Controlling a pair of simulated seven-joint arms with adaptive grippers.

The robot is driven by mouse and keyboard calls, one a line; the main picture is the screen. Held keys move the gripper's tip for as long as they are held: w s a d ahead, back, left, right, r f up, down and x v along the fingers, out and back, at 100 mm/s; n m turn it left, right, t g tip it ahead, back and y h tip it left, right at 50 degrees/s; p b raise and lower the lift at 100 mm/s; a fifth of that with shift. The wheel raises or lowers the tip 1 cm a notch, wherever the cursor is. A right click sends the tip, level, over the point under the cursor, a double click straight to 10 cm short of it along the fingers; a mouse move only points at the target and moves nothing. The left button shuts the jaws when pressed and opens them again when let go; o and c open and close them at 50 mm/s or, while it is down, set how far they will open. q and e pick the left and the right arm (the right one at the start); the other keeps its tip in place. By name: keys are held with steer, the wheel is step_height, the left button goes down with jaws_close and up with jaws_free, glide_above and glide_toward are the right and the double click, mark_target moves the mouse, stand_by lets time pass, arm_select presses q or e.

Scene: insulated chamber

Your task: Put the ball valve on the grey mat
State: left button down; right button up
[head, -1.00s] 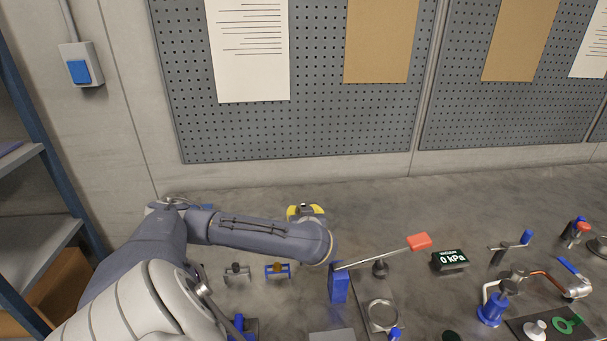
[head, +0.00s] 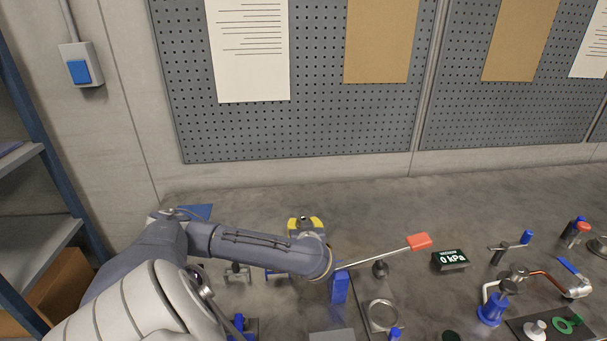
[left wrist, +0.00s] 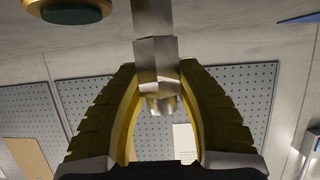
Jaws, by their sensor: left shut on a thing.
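My left gripper (head: 305,222), with yellow fingers, is above the left part of the bench in the head view. In the left wrist view its two fingers (left wrist: 160,98) are shut on a silvery metal piece with a hexagonal body (left wrist: 157,58) and a narrower round end. This looks like the ball valve; its upper part is cut off by the frame. In the head view the held piece is mostly hidden by the gripper and wrist. A light grey flat patch (head: 331,336) at the bottom edge looks like the grey mat, only partly in view. My right gripper is not in view.
A blue post with a red-ended lever (head: 418,242) stands right of my left wrist. A ring on a plate (head: 381,315), a pressure display (head: 450,260) and piping with a blue handle (head: 572,268) lie further right. A blue flat patch (head: 197,212) lies behind my left arm.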

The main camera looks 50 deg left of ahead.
arm_select(q)
steer(key=c, duration=1)
jaws_free()
steer(key=shift+o, duration=0.2)
steer(key=shift+f, duration=0.1)
steer(key=v, duration=0.7)
steer(key=shift+d, duration=0.25)
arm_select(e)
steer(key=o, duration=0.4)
